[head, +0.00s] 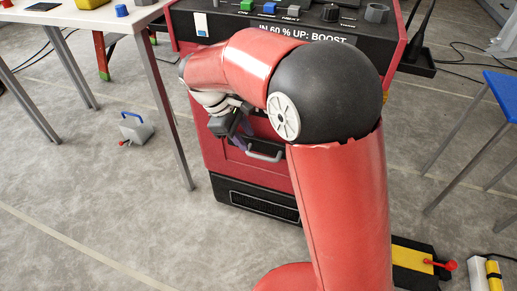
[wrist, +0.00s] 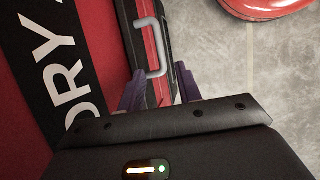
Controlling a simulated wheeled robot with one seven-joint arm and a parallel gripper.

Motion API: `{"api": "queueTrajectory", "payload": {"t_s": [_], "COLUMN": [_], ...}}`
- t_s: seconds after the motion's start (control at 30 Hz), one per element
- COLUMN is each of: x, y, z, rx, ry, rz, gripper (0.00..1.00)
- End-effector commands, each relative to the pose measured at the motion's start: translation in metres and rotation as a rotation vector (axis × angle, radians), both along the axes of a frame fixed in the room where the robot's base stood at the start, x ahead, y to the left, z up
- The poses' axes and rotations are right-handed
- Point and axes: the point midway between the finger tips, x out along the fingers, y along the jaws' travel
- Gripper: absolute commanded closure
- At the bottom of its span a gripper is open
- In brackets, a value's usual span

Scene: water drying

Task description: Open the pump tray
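The pump tray (head: 282,178) is a red front low on the red machine, with a grey bar handle (head: 265,155). The handle also shows in the wrist view (wrist: 163,45) as a grey U-shape, just beyond my fingers. My gripper (wrist: 160,82) is open, its two purple fingers apart with nothing between them that I can see held. One end of the handle lines up with the gap between the fingertips; I cannot tell whether they touch. In the head view my gripper (head: 238,140) is beside the handle's left end, partly hidden by my arm.
The machine's black control panel (head: 345,22) carries several coloured knobs. A white table (head: 70,15) stands at left, a blue table (head: 503,90) at right. A small grey box (head: 136,130) and a yellow-black pedal (head: 412,260) lie on the floor. Floor at front left is clear.

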Motion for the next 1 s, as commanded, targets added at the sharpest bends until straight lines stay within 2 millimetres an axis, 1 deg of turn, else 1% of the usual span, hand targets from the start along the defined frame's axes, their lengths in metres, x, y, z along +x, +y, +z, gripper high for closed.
{"api": "queueTrajectory", "payload": {"t_s": [0.03, 0.2, 0.4, 0.53, 0.77, 0.87, 1.0], "x": [0.0, 0.0, 0.001, 0.001, 0.001, 0.001, 0.001], "y": [-0.004, -0.016, -0.027, -0.029, -0.03, -0.03, -0.029], "z": [-0.008, -0.034, -0.055, -0.06, -0.061, -0.061, -0.061], "rx": [-0.003, -0.002, 0.0, 0.001, 0.001, 0.001, 0.002], "ry": [0.003, 0.002, 0.0, 0.0, 0.0, 0.0, 0.0], "rz": [-0.003, -0.004, -0.005, -0.005, -0.005, -0.005, -0.004], "gripper": [0.66, 0.66, 0.66, 0.66, 0.66, 0.77, 0.96]}}
